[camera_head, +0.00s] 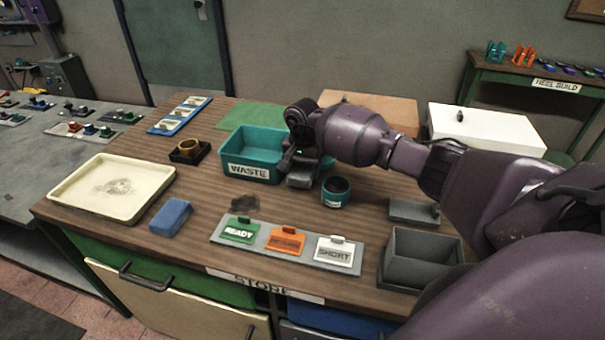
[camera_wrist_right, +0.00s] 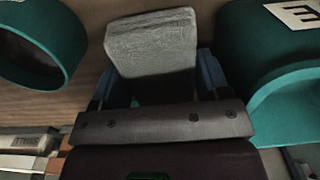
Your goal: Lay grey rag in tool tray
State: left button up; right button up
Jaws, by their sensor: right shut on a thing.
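My right gripper (camera_head: 299,160) is between the teal WASTE bin and a teal round cup. It is shut on the grey rag, a pale grey folded block that shows between the fingers in the right wrist view (camera_wrist_right: 152,45). In the head view the gripper mostly hides the rag. I cannot tell whether the rag touches the table. A shallow cream tray (camera_head: 75,180) lies at the left of the table, empty but for a dark smudge; no tray carries a tool tray label. My left gripper is not in view.
The WASTE bin (camera_head: 233,166) and the teal cup (camera_head: 336,191) flank my gripper closely. A blue block (camera_head: 171,217) lies right of the cream tray. A sign rack (camera_head: 250,249) and a grey open box (camera_head: 392,270) stand at the front. A dark holder (camera_head: 180,158) stands behind the blue block.

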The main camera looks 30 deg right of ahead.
aim_at(303, 168)
notch_tip(303, 168, up, 18)
jog(key=shift+r+b, duration=0.15)
jog(key=shift+b, duration=0.25)
jog(key=shift+s, duration=0.15)
